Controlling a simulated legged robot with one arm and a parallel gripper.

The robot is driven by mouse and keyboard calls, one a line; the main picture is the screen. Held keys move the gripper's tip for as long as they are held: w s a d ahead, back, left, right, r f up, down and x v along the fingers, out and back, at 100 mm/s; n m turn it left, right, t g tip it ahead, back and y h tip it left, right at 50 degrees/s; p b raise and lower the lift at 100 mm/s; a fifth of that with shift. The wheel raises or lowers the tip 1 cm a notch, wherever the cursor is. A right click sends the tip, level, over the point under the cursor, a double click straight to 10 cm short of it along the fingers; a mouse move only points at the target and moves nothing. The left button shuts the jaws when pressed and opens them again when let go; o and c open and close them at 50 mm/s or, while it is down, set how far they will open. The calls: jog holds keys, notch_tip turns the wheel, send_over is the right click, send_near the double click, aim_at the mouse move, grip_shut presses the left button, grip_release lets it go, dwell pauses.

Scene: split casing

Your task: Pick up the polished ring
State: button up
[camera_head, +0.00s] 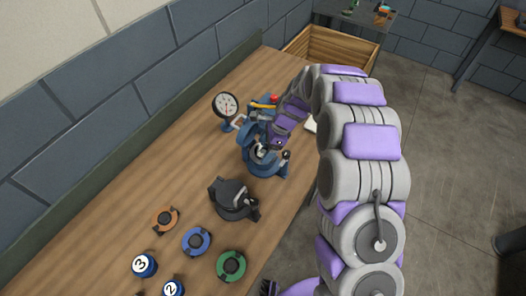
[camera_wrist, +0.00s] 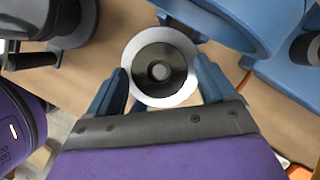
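The polished ring (camera_wrist: 160,101) shows in the wrist view as a bright silver band around a dark round centre with a grey knob. My gripper (camera_wrist: 161,63) has its two blue fingers apart, one on each side of the ring. The fingertips line up with the ring's outer edge, but I cannot tell if they touch it. In the head view my gripper (camera_head: 272,146) is low over the blue casing (camera_head: 262,167) on the bench, and I cannot make out the ring there.
A dark casing part (camera_head: 233,199) stands nearer on the wooden bench (camera_head: 120,219). Orange (camera_head: 165,220), blue (camera_head: 196,241) and green (camera_head: 231,265) rings lie in front, with numbered pots (camera_head: 144,264). A dial gauge (camera_head: 226,104) stands behind. A wooden crate (camera_head: 345,50) is beyond the bench.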

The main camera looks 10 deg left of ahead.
jog(key=shift+d, duration=0.1)
jog(key=c, duration=0.9)
